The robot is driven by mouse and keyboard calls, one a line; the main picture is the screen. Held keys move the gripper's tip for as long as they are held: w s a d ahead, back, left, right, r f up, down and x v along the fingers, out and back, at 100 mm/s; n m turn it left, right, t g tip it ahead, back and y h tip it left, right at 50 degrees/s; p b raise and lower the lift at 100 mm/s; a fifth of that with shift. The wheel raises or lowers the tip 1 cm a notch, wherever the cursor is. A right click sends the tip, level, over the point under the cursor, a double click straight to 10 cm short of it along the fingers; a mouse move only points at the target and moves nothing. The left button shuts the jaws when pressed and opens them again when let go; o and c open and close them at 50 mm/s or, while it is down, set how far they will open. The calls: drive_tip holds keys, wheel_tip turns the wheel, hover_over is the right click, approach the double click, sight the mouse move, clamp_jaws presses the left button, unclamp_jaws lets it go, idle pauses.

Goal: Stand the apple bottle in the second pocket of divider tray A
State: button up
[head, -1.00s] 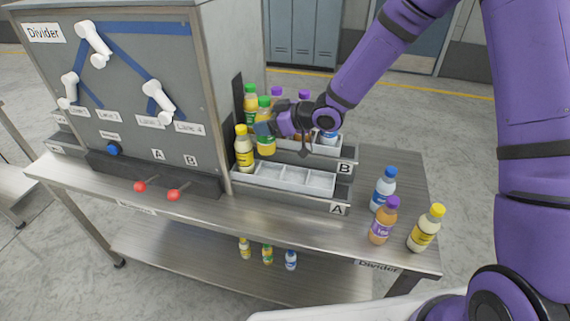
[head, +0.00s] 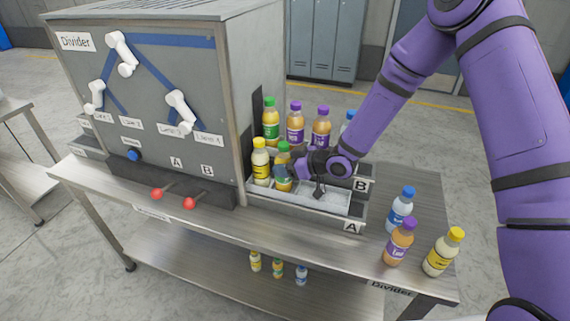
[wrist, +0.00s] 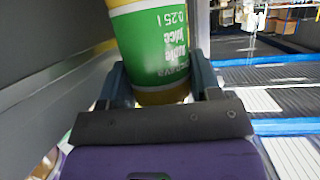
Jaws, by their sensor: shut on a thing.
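The apple bottle (head: 283,178), with a green cap and green label, is upright in my gripper (head: 288,171). Its green label reads "Apple Juice" in the wrist view (wrist: 158,45), with the fingers on both sides of it. It is at the second pocket from the left of divider tray A (head: 358,213), low down, right of a yellow-capped bottle (head: 260,163) that stands in the first pocket. Whether its base touches the pocket floor cannot be told. The pockets to the right look empty, partly behind my gripper.
Tray B (head: 365,184), just behind, holds a green-capped bottle (head: 271,124), two purple-capped bottles and a blue-capped bottle (head: 348,119). The Divider machine (head: 150,100) rises at left. Loose blue-capped (head: 400,212), purple-capped (head: 398,244) and yellow-capped (head: 442,254) bottles stand at the right.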

drive_tip(key=shift+f, duration=0.1)
drive_tip(key=o, duration=0.9)
drive_tip(key=v, duration=1.2)
